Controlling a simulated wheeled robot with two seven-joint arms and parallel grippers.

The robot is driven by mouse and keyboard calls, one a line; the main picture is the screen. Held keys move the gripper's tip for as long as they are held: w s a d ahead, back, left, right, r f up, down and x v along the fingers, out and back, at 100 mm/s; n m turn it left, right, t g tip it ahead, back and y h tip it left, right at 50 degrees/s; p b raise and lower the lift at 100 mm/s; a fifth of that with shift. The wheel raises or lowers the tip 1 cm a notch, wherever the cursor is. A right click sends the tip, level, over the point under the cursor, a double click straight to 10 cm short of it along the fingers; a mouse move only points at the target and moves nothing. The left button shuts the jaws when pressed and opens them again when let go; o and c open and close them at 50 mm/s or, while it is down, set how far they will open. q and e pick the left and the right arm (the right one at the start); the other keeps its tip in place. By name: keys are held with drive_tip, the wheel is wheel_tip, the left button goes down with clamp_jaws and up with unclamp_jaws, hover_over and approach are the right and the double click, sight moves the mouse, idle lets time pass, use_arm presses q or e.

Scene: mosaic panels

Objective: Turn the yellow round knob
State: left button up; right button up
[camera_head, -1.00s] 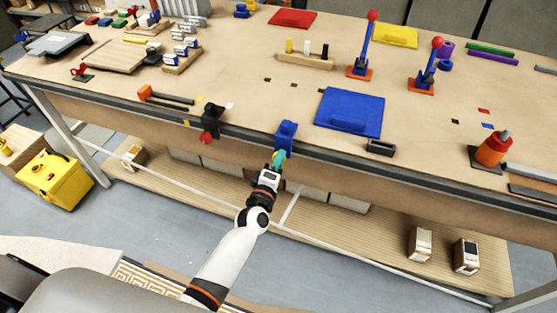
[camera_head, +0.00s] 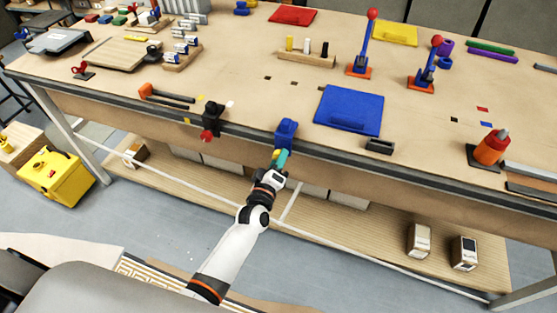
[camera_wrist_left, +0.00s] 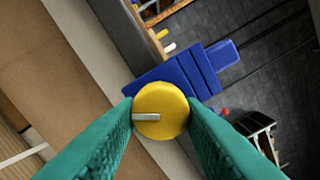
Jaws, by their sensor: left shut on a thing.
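The yellow round knob (camera_wrist_left: 163,111) fills the space between the teal fingers of my left gripper (camera_wrist_left: 161,120) in the left wrist view. A short pale mark on its face points to the left there. Behind it is a blue mount (camera_wrist_left: 180,78), which also shows in the head view at the front edge of the table (camera_head: 286,132). In the head view my left gripper (camera_head: 280,160) sits just below this blue mount, shut on the knob, which is a small yellow spot there. My right gripper is not in view.
A black mount with a red knob (camera_head: 208,134) is on the table edge to the left. A blue panel (camera_head: 350,107) lies to the right behind the edge. The wooden table (camera_head: 235,95) has a lower shelf (camera_head: 345,227) with boxes.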

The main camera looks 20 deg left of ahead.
use_arm(q)
drive_tip(key=o, duration=0.9)
drive_tip(key=shift+o, duration=0.2)
drive_tip(key=s+b, duration=0.2)
drive_tip(key=s, duration=1)
drive_tip(key=shift+a, duration=0.2)
